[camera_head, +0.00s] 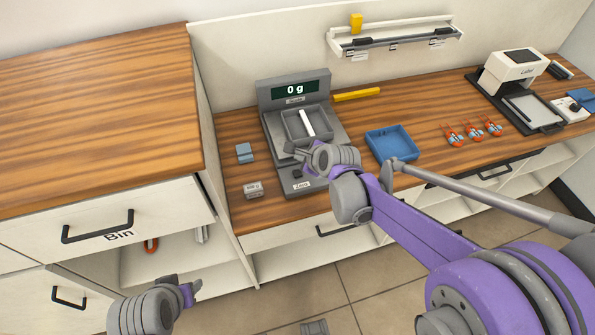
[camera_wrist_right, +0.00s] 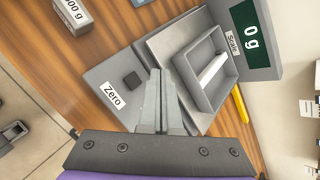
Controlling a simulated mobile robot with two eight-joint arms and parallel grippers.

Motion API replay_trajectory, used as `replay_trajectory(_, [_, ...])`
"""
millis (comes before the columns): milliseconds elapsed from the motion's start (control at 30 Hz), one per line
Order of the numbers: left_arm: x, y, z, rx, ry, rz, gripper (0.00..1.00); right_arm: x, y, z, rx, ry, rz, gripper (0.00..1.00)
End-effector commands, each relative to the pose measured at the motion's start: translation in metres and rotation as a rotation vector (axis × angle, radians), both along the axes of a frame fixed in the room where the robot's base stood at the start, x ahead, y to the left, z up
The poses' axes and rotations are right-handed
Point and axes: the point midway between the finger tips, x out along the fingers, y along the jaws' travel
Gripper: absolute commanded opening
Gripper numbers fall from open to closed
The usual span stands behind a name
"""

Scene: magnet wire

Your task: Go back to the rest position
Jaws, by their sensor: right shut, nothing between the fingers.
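My right gripper (camera_head: 292,150) is over the front part of the grey scale (camera_head: 272,135), close to its Zero button. In the right wrist view its fingers (camera_wrist_right: 160,88) are together and empty, above the scale's front panel beside the black button (camera_wrist_right: 132,80). My left gripper (camera_head: 194,288) is low at the bottom left, in front of the cabinets and away from the worktop. Its finger gap is too small to make out.
The scale display (camera_head: 295,89) reads 0 g. A grey tray (camera_head: 290,124) with a white bar (camera_head: 307,122) stands on the scale. A weight block (camera_head: 253,189), blue tray (camera_head: 391,144) and label printer (camera_head: 513,68) are on the worktop.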

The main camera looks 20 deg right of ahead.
Motion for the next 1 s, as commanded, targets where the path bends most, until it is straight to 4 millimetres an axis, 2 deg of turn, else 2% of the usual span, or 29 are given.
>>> replay_trajectory(433, [0.000, 0.000, 0.000, 0.000, 0.000, 0.000, 0.50, 0.000, 0.000, 0.000, -0.002, -0.001, 0.002, 0.00])
replay_trajectory(567, [0.001, 0.000, 0.004, 0.000, -0.001, 0.000, 0.50, -0.012, 0.000, 0.009, -0.072, -0.002, 0.067, 0.00])
replay_trajectory(667, [0.002, 0.000, 0.012, 0.000, -0.004, 0.000, 0.50, -0.039, 0.001, 0.023, -0.224, -0.004, 0.218, 0.00])
replay_trajectory(800, [0.005, 0.000, 0.027, 0.000, -0.010, 0.000, 0.50, -0.095, -0.001, 0.045, -0.535, -0.004, 0.547, 0.00])
replay_trajectory(1000, [0.010, 0.000, 0.048, 0.000, -0.019, 0.000, 0.50, -0.178, -0.009, 0.061, -0.960, -0.001, 1.073, 0.00])
